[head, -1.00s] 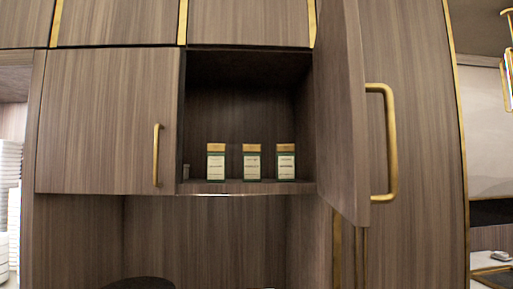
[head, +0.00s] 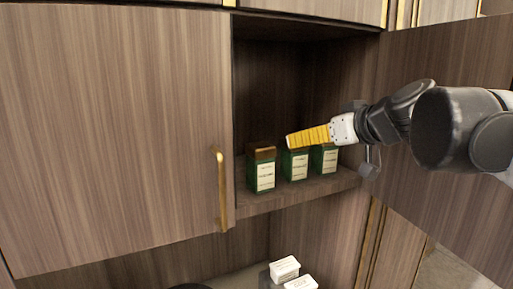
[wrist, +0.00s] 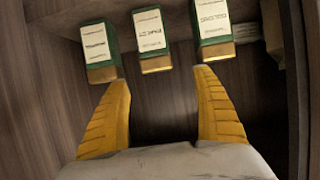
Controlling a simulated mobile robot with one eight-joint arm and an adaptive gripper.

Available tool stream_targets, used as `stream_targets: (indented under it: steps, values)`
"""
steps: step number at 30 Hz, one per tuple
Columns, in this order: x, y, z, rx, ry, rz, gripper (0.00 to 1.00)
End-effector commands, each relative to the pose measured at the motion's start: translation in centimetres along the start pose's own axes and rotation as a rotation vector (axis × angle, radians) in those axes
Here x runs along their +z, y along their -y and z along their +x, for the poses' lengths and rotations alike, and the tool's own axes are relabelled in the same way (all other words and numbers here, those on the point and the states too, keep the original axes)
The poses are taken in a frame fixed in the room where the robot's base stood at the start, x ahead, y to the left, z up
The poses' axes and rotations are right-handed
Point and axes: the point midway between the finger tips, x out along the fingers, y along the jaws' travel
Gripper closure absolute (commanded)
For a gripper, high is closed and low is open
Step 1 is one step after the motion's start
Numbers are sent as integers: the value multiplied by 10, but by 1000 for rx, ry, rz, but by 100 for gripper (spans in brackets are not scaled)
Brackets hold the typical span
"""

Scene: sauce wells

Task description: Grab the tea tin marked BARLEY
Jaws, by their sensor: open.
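Three green tea tins with white labels and gold-brown lids stand in a row on the open cabinet's shelf: left tin (head: 262,176), middle tin (head: 296,166) and right tin (head: 324,160). Their label text is too small or blurred for me to tell which reads BARLEY. My gripper (head: 291,141) is open and empty, its yellow fingers in front of the middle tin's top. In the wrist view the tins appear lids down, and the two fingertips (wrist: 161,76) lie either side of the middle tin's lid (wrist: 157,64), apart from each other. Touching cannot be told.
The open cabinet door (head: 455,120) stands at the right, close to my arm. A closed door (head: 120,130) with a brass handle (head: 221,190) is at the left. The shelf edge (head: 300,194) runs below the tins. White boxes (head: 285,269) stand lower down.

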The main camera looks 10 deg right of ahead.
Motion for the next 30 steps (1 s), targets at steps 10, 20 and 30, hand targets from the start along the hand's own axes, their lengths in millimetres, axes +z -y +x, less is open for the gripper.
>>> stream_targets:
  steps: [10,20,30]
  values:
    - [0,0,43,-1,1,0,22]
    - [1,-3,87,-1,1,0,22]
    - [2,-4,90,0,1,0,49]
